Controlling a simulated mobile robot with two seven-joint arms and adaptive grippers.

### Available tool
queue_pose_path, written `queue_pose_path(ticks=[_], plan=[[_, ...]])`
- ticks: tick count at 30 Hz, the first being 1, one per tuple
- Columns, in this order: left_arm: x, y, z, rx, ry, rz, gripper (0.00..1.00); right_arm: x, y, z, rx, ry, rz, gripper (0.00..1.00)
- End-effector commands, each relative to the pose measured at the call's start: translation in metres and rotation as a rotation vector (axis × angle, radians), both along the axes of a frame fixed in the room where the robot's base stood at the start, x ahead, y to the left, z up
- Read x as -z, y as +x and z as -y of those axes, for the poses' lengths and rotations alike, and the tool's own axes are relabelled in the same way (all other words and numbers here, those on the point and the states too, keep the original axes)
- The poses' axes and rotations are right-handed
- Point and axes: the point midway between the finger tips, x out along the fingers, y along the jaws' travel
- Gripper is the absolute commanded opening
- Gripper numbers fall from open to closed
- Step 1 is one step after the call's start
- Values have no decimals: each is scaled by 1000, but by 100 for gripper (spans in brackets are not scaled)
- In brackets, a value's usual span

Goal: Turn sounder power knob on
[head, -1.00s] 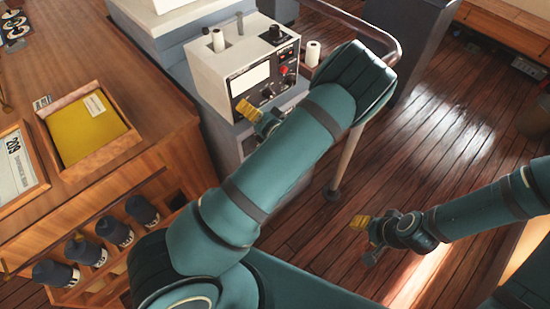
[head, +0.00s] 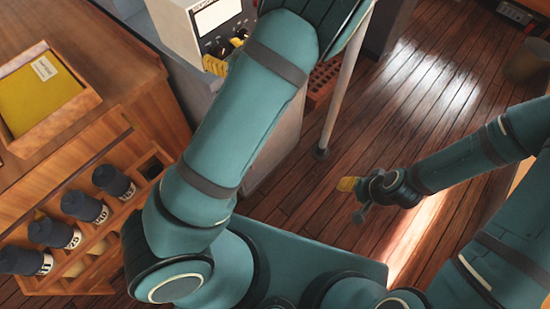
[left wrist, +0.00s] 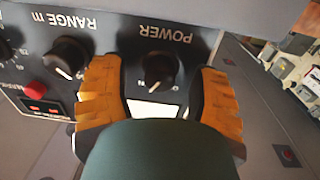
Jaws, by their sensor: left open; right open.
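The sounder (head: 198,28) is a pale box with a dark front panel at the top of the head view, partly cut off and partly hidden by my left arm. In the left wrist view its panel appears upside down, with the black power knob (left wrist: 162,68) under the word POWER. The yellow fingers of my left gripper (left wrist: 160,98) are open, one on each side of the knob. The left gripper (head: 226,56) also shows at the panel in the head view. My right gripper (head: 352,188) is open and empty above the floor.
The range knob (left wrist: 66,56) and a red switch (left wrist: 44,108) are close beside the left finger in the wrist view. A wooden cabinet (head: 130,60) with a yellow tray and several dark bottles stands at the left. A pale post (head: 345,95) rises behind my left arm.

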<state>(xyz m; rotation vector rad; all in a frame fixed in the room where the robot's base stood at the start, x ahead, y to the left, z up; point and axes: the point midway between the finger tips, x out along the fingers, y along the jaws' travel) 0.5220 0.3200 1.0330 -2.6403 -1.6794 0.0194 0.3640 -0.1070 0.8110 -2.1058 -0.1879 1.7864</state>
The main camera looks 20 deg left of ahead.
Motion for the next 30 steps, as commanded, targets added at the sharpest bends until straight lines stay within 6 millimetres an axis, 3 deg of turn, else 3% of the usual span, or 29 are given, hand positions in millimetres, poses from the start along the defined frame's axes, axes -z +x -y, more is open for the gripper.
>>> queue_pose_path(ticks=[2,25,30], plan=[[5,0,0,0,-26,63,61,16,0,0,0,0,0,47],[-1,-59,126,4,-26,65,61,1,0,0,0,0,0,47],[30,-50,119,60,-83,-9,61,9,0,0,0,0,0,47]])
